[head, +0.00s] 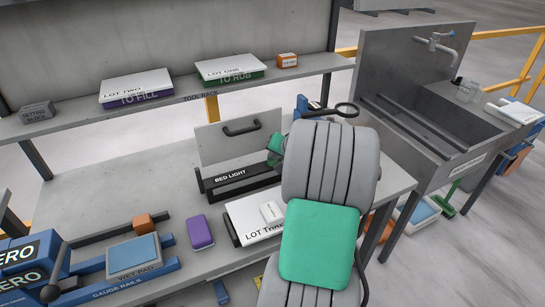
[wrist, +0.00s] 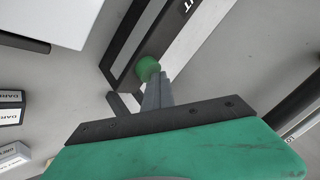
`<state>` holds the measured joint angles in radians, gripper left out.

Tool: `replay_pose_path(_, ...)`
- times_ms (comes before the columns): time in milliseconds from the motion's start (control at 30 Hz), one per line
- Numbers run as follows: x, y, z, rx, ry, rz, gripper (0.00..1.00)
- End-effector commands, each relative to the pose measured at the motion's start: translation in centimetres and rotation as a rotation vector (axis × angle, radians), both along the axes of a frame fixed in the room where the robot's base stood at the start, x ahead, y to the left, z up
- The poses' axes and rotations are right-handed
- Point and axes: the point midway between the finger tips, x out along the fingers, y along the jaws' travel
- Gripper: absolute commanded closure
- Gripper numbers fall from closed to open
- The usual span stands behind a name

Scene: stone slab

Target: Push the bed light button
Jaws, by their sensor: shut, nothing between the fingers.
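The bed light (head: 238,181) is a long black bar with white lettering, lying on the workbench below an upright grey panel with a handle. In the wrist view its dark housing (wrist: 128,45) runs diagonally, with a round green button (wrist: 148,68) at its end. My gripper (wrist: 156,84) is shut and empty, its grey fingertips right at the button's lower edge. I cannot tell whether they touch or press it. In the head view, only a green part of my gripper (head: 275,146) shows beside the bar's right end; my arm hides the fingertips and button.
A white LOT THREE box (head: 254,222) lies in front of the bed light. A purple block (head: 200,233) and a blue-topped wet pad (head: 134,255) are to the left. A tool rack shelf (head: 180,98) with boxes runs behind. A sink (head: 437,125) stands to the right.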

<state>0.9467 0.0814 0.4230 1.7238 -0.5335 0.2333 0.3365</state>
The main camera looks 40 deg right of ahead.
Motion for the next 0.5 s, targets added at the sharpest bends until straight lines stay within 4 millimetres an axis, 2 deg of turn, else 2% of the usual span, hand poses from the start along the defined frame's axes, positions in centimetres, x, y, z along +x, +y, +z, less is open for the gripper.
replay_pose_path(33,-0.3,0.3,-1.0,0.015,0.016,0.001,1.0)
replay_pose_path(333,-0.4,0.4,-1.1,0.016,0.017,0.0,1.0)
replay_pose_path(500,-0.4,0.4,-2.1,0.017,0.018,0.0,1.0)
